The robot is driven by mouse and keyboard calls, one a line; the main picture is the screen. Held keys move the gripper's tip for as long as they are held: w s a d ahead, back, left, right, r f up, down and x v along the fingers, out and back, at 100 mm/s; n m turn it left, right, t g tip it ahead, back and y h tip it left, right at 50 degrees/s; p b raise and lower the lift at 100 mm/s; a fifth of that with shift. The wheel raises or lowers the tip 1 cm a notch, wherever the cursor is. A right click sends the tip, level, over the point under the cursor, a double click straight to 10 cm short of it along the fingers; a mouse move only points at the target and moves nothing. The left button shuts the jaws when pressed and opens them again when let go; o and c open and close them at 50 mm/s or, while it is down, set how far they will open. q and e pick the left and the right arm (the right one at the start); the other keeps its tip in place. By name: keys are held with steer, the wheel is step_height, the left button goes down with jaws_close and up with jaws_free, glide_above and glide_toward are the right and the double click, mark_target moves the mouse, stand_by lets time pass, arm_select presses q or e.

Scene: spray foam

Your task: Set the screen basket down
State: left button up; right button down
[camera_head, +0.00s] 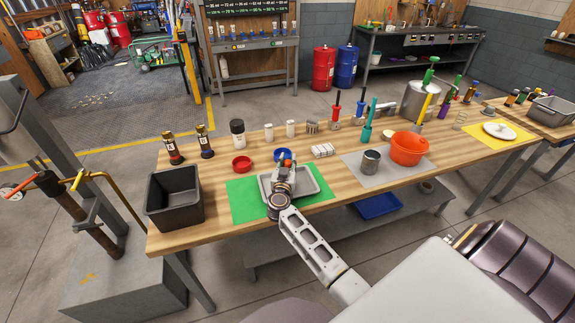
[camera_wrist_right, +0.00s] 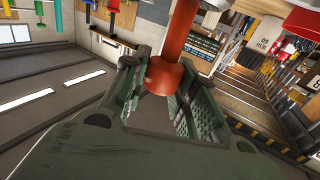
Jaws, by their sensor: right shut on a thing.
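My right gripper (camera_head: 284,162) is over the grey tray (camera_head: 316,192) on the green mat. In the right wrist view its fingers (camera_wrist_right: 165,95) are closed around an orange-red handle with a wider collar (camera_wrist_right: 172,76), which I take to be the handle of the screen basket. The basket's mesh does not show clearly in either view; the gripper and arm cover that spot in the head view. I cannot tell whether the basket touches the tray. My left gripper is not in view.
A black bin (camera_head: 173,200) stands left of the green mat (camera_head: 243,203). A red bowl (camera_head: 242,166) and blue bowl (camera_head: 281,154) sit behind the tray. A metal cup (camera_head: 371,161) and orange pot (camera_head: 408,150) are to the right. Bottles line the table's back.

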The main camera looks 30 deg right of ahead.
steer(key=shift+f, duration=0.2)
steer(key=c, duration=1.1)
jaws_free()
steer(key=shift+c, duration=0.2)
steer(key=v, duration=1.2)
